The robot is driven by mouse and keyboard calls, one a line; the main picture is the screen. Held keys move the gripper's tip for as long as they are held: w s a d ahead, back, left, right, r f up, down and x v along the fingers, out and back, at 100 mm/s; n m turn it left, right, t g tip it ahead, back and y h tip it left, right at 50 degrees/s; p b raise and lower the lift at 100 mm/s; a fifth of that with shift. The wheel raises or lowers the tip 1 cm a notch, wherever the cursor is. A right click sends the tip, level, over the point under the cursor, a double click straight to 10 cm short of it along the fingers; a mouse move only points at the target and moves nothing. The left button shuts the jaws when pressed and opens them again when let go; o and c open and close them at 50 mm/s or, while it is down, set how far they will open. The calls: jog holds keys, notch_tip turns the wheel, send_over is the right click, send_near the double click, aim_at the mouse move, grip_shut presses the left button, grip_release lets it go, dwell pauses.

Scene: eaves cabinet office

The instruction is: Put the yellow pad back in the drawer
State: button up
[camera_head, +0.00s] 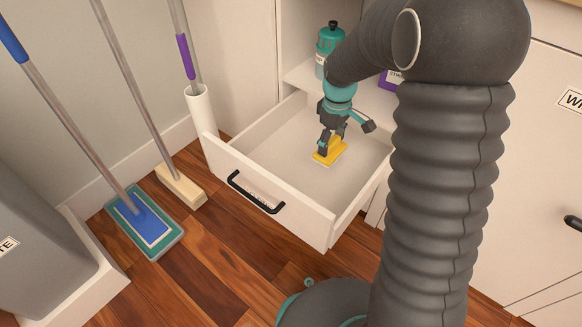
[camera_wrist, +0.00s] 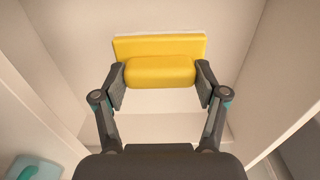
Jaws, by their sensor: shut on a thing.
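The yellow pad (camera_head: 329,153) is inside the open drawer (camera_head: 273,199), over the bare drawer floor, toward its right back part. My gripper (camera_head: 331,146) reaches down into the drawer and is shut on the pad. In the wrist view my gripper (camera_wrist: 160,84) has a fingertip on each side of the yellow pad (camera_wrist: 160,60), which has a thin white layer at its far edge. Whether the pad touches the drawer floor, I cannot tell.
A teal bottle (camera_head: 330,40) and a purple item (camera_head: 391,78) stand on the shelf behind the drawer. A flat mop (camera_head: 145,220), a broom (camera_head: 181,187) and a grey bin (camera_head: 40,240) stand to the left. The rest of the drawer floor is empty.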

jog(key=a+f, duration=0.2)
jog(key=a, duration=0.1)
jog(key=w+a+f, duration=0.1)
jog(key=a+f, duration=0.1)
jog(key=a, duration=0.2)
jog(key=a+f+b, duration=0.1)
jog(key=a+f, duration=0.1)
jog(key=a, duration=0.2)
jog(key=shift+w+f, duration=0.4)
jog(key=shift+f+b, duration=0.35)
jog(key=shift+f, duration=1.6)
jog(key=o, duration=1.1)
jog(key=shift+r, duration=0.1)
